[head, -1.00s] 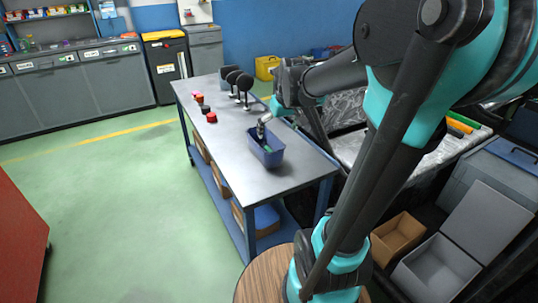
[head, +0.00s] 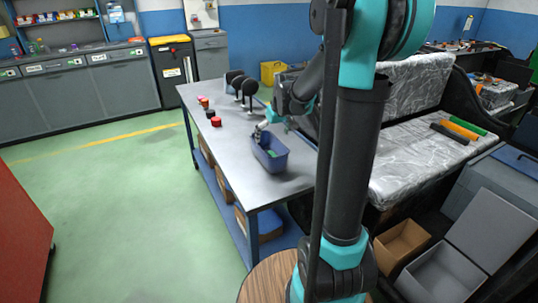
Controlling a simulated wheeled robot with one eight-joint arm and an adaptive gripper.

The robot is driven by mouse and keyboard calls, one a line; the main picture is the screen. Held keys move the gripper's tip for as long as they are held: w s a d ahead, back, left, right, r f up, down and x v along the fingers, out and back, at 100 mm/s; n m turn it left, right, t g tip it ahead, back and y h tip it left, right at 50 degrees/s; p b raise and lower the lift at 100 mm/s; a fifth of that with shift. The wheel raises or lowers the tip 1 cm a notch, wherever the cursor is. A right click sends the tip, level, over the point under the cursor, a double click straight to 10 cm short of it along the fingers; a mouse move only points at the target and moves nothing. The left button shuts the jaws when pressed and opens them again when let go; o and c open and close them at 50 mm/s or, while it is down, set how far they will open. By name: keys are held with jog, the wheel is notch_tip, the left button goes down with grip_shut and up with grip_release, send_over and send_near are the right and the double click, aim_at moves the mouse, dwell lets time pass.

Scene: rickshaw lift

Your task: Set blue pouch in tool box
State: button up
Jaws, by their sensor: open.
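The tool box (head: 270,165) is a blue open-topped bin on the grey metal table, near its right side. Something green shows inside it, but most of its inside is too small or hidden to tell. I cannot make out a separate blue pouch on the table or in the box. My gripper (head: 261,129) is open, just above the far edge of the tool box. It is small in this view, and I see nothing held in it.
The metal table (head: 235,175) also bears red and pink pieces (head: 215,121) and dark round-headed stands (head: 248,88). A silver-covered seat (head: 420,155) stands to the right. Open boxes (head: 440,280) lie at the lower right. The green floor at left is clear.

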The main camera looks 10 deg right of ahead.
jog(key=shift+x, duration=2.85)
jog(key=shift+a, duration=0.15)
jog(key=shift+c, duration=0.5)
jog(key=shift+r, duration=0.1)
jog(key=c, duration=1.5)
